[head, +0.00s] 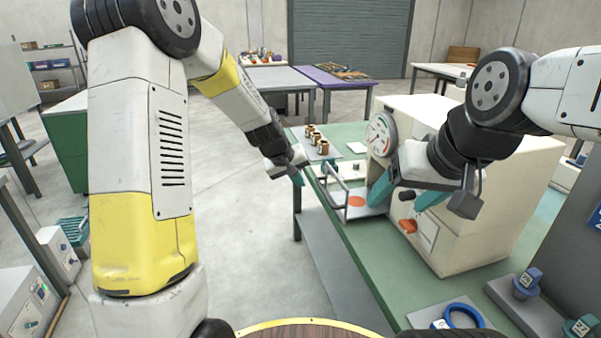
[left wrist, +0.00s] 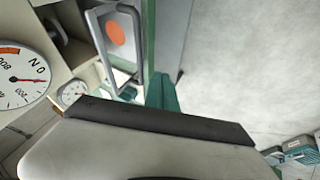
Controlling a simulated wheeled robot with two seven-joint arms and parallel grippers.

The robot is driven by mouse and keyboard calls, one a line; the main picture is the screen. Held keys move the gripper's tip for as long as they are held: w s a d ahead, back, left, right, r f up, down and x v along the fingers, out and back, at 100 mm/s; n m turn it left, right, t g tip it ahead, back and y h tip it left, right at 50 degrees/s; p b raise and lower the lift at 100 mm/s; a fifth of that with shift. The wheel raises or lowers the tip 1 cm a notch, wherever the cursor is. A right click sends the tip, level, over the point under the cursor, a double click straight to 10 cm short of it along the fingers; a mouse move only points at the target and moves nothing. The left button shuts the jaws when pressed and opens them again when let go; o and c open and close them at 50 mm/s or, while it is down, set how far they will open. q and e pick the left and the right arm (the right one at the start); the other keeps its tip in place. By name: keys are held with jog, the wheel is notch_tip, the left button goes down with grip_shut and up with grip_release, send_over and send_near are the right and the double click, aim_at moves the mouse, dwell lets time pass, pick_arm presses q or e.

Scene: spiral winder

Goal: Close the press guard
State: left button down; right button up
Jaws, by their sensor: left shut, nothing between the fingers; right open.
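The press is a cream cabinet (head: 490,215) on a green bench, with a round gauge (head: 380,134) on its face. The press guard looks like a grey bar frame (head: 333,197) at the bench's left edge, beside a plate with an orange disc (head: 356,201). The frame (left wrist: 147,50) and the disc (left wrist: 117,33) also show in the left wrist view. My left gripper (head: 298,179) is shut and empty, just left of the frame, apparently apart from it. My right gripper (head: 406,196) is open, in front of the cabinet; its teal fingers hide part of the press.
Several small brown-and-white spools (head: 316,139) stand on the bench beyond the frame. A dark knob (head: 407,195) and an orange button (head: 408,226) are on the cabinet's front. A blue ring (head: 463,316) lies at the near end.

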pick_arm(q)
jog(key=w+d+f, duration=0.3)
jog(key=d+f, duration=0.2)
jog(key=shift+w+d, duration=0.15)
jog(key=shift+w, duration=0.15)
jog(key=w+d, duration=0.1)
jog(key=d, duration=0.4)
jog(key=w+d, duration=0.2)
jog(key=d, duration=0.2)
jog(key=w+d, duration=0.1)
jog(key=d, duration=0.4)
jog(key=shift+w+d, duration=0.35)
jog(key=shift+w, duration=0.05)
jog(key=shift+w+d, duration=0.1)
jog(key=shift+d, duration=0.35)
jog(key=shift+d, duration=0.1)
